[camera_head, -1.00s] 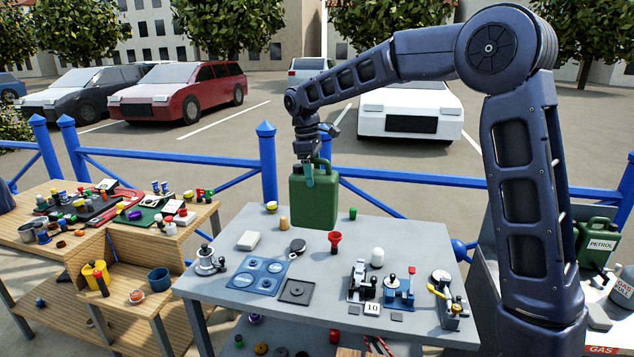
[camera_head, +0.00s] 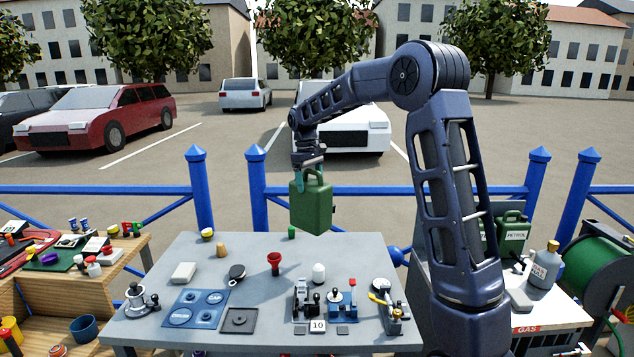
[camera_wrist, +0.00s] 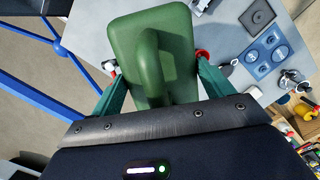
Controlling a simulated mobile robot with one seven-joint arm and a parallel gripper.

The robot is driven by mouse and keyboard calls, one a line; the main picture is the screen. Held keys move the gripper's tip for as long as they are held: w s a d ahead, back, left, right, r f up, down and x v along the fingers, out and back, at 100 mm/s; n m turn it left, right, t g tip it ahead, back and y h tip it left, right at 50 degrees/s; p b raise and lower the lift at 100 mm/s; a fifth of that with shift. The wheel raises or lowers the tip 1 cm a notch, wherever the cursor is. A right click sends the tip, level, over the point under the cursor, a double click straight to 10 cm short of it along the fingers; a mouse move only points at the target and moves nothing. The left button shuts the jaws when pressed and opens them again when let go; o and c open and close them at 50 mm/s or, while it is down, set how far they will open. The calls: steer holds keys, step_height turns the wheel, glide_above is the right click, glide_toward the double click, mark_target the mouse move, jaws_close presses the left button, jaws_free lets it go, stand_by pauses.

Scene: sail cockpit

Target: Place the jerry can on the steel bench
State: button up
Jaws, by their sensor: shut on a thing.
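The green jerry can (camera_head: 312,206) hangs upright from my gripper (camera_head: 309,165) above the back part of the grey steel bench (camera_head: 260,262). My gripper is shut on the can near its top handle. In the wrist view the can (camera_wrist: 180,50) sits between the two green fingers of my gripper (camera_wrist: 160,85), with its handle towards the camera. The bench top (camera_wrist: 220,35) shows below and beyond it. The can's base looks clear of the bench, though the exact gap cannot be told.
On the bench stand a red funnel-like piece (camera_head: 274,262), a white pot (camera_head: 319,272), a blue panel (camera_head: 197,308) and several small fittings in front. A small green cylinder (camera_head: 292,232) stands near the back edge. A blue railing (camera_head: 370,190) runs behind. A second green can (camera_head: 512,232) stands right.

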steer(key=w+d+f+m, duration=0.1)
steer(key=w+d+m, duration=0.2)
steer(key=d, duration=0.7)
steer(key=w+d+f+m, duration=0.1)
steer(key=w+d+m, duration=0.2)
steer(key=d, duration=0.7)
steer(key=w+d+m+y, duration=0.1)
steer(key=w+d+m, duration=0.2)
steer(key=d, duration=0.7)
steer(key=shift+d+f+m+g, duration=0.2)
steer(key=shift+f+m+g, duration=0.15)
steer(key=shift+m, duration=0.25)
steer(key=shift+r, duration=2.55)
steer(key=w+d+m+t+y, duration=0.1)
steer(key=w+d+m, duration=0.2)
steer(key=d+m, duration=0.8)
steer(key=w+d+m+t+y, duration=0.1)
steer(key=w+d+m, duration=0.45)
steer(key=d, duration=1.05)
step_height(320, 180, down, 27)
steer(key=s+m, duration=0.1)
steer(key=shift+s+a+r, duration=0.15)
steer(key=shift+s+r, duration=0.05)
steer(key=shift+s, duration=0.15)
steer(key=shift+f+m, duration=0.15)
steer(key=shift+m, duration=0.1)
